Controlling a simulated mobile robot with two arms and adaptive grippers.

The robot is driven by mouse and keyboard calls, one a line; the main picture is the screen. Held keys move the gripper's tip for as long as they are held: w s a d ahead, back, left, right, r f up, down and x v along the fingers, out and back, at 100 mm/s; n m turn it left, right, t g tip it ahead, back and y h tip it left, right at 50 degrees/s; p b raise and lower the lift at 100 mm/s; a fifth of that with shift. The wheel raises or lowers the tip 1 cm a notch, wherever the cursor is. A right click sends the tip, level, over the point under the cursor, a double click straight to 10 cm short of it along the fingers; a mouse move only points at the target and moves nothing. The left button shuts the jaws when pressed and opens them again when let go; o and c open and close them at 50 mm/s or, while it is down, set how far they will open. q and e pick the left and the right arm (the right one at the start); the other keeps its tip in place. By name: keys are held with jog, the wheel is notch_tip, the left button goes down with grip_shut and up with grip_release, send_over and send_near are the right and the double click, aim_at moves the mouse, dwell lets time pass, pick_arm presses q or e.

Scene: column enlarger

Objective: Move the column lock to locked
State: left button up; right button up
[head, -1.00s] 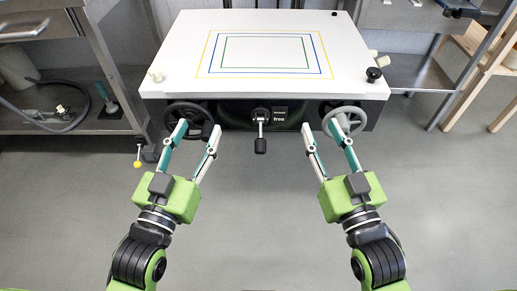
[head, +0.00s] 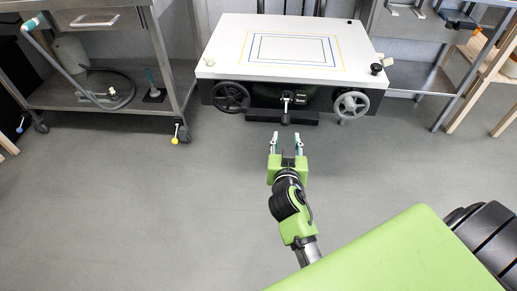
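The column lock (head: 285,108) is a small lever with a dark knob at the front middle of the white-topped enlarger base. It points straight down. A small dark label (head: 301,98) sits beside its pivot; its word is too small to read now, but it read "free" a second ago. My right gripper (head: 286,138) is below the lever in the picture, its two fingers apart and pointing towards it. Nothing is between the fingers, and a gap shows between them and the knob. My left gripper is out of view.
A dark handwheel (head: 231,97) is left of the lever and a grey handwheel (head: 351,104) right of it. The white baseboard (head: 225,62) overhangs them. A metal cart (head: 178,80) stands at left. The grey floor in front is clear.

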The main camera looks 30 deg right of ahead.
aim_at(285, 125)
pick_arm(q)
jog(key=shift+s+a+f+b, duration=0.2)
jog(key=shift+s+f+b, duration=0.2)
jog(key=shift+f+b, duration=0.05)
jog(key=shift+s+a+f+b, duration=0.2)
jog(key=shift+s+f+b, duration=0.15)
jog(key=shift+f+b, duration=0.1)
pick_arm(e)
jog(key=shift+f+x, duration=0.15)
jog(key=shift+x, duration=2)
jog(key=shift+f+x, duration=0.2)
jog(key=shift+x, duration=1.9)
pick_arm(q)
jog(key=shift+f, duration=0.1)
pick_arm(e)
jog(key=shift+w, duration=0.2)
